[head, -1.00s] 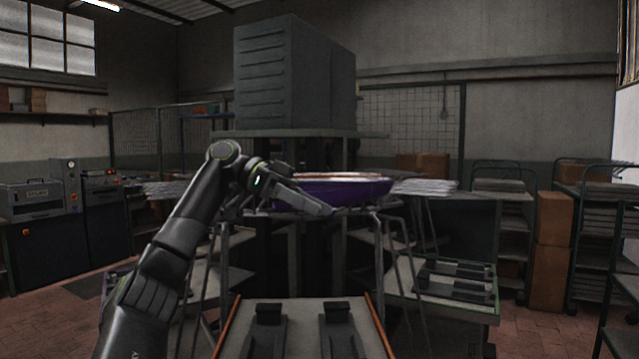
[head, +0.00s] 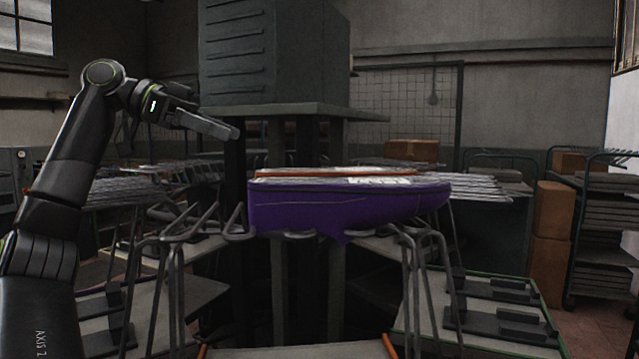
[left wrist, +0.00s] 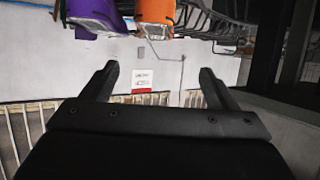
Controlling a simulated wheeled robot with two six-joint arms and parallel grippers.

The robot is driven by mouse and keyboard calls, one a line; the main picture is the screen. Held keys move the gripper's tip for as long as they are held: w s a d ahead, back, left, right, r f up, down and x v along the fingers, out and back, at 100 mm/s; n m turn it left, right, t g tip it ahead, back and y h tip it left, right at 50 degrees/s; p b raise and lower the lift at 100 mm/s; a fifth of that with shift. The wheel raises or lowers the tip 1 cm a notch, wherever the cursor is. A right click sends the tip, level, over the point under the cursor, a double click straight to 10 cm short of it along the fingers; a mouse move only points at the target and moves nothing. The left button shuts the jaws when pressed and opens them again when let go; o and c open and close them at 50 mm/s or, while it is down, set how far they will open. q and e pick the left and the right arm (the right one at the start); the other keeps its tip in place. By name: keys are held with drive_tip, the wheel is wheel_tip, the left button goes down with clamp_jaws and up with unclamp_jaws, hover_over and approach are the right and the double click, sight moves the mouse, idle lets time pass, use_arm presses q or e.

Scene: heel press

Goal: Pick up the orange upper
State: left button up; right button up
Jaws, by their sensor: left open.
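The orange upper (left wrist: 155,12) shows at the top edge of the left wrist view, partly cut off, beside a purple upper (left wrist: 95,14). In the head view the purple upper (head: 345,208) lies across a rack at the centre. Only a thin orange edge (head: 335,173) shows along its top; the rest is hidden behind it or cannot be made out. My left gripper (head: 235,132) is above and left of the purple upper, apart from it. In the left wrist view my left gripper (left wrist: 158,70) is open, with nothing between its fingers. My right gripper is not in view.
Bent metal rods (head: 420,250) hold the purple upper. A big grey machine housing (head: 270,55) with a flat shelf (head: 300,112) stands close behind. Trays with dark fixtures (head: 500,310) are at the lower right. Cardboard boxes (head: 553,235) stand at the right.

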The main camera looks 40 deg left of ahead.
use_arm(q)
approach(322, 170)
drive_tip(key=s+r, duration=0.2)
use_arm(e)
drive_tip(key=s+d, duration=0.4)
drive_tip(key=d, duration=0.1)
use_arm(q)
drive_tip(key=w+f, duration=0.1)
drive_tip(key=w+d+p, duration=0.1)
drive_tip(key=shift+w+f, duration=0.3)
drive_tip(key=shift+f, duration=0.05)
drive_tip(key=x, duration=0.2)
drive_tip(key=shift+w+f+p, duration=0.2)
drive_tip(key=shift+p, duration=0.15)
drive_tip(key=shift+w+d, duration=0.15)
drive_tip(key=shift+d, duration=0.1)
drive_tip(key=p+x, duration=0.2)
drive_tip(key=x, duration=0.2)
drive_tip(key=shift+w+f+p, duration=0.1)
drive_tip(key=shift+f+p, duration=0.1)
drive_tip(key=shift+p, duration=0.2)
drive_tip(key=shift+w+d+f, duration=0.2)
drive_tip(key=shift+w+f, duration=0.05)
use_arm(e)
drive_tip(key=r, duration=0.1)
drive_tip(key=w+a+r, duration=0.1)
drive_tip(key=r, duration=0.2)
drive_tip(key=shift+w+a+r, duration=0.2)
use_arm(q)
drive_tip(key=shift+s, duration=0.1)
